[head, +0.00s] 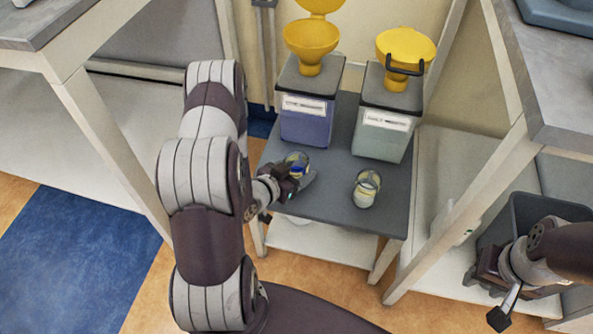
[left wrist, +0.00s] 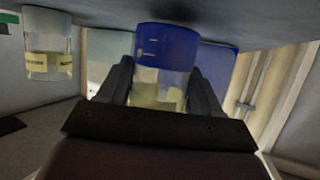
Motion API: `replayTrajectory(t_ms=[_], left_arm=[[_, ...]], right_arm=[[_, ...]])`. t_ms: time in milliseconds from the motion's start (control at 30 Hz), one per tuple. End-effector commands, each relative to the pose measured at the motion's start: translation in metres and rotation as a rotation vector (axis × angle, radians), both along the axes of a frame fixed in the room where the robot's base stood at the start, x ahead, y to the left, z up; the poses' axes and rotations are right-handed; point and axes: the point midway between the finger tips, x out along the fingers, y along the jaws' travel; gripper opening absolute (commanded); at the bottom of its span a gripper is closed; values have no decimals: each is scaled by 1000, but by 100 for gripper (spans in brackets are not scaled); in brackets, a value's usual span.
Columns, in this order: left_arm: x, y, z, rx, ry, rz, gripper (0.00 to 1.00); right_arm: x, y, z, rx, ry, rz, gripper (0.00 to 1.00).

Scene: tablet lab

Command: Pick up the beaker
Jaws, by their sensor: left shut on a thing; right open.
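A clear glass beaker (head: 298,161) with blue showing in it is at the left side of the small grey table (head: 331,205). My left gripper (head: 290,178) is shut on it. The left wrist view shows the same beaker (left wrist: 167,62) between the two dark fingers (left wrist: 160,88), with a pale label band low on the glass. I cannot tell whether it touches the table. A second beaker (head: 366,189) with pale contents stands to the right, and it also shows in the left wrist view (left wrist: 48,50). My right gripper (head: 489,293) is open and empty at the lower right.
Two waste containers, one blue (head: 307,122) and one pale green (head: 381,136), with yellow funnels stand at the table's back. A dark bin (head: 530,212) is at the right. The table's front middle is clear.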

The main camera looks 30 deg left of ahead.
Motion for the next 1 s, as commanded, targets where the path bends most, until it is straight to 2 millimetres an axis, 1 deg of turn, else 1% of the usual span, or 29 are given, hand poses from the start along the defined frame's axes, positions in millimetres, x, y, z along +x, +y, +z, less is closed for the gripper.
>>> replayTrajectory(t_ms=[33, 233, 367, 700, 1000], left_arm=[[0, 0, 9, 1, -1, 0, 30], [0, 0, 32, 1, -1, 0, 30], [-4, -16, 40, -1, 0, -4, 30], [-19, -62, 68, 0, 0, -6, 30], [-29, -93, 87, 0, 0, -4, 30]], right_arm=[[0, 0, 7, 0, 0, 0, 43], [0, 0, 22, 0, 0, 0, 43], [0, 0, 26, 0, 0, 0, 43], [0, 0, 47, 0, 0, 0, 43], [0, 0, 59, 0, 0, 0, 43]])
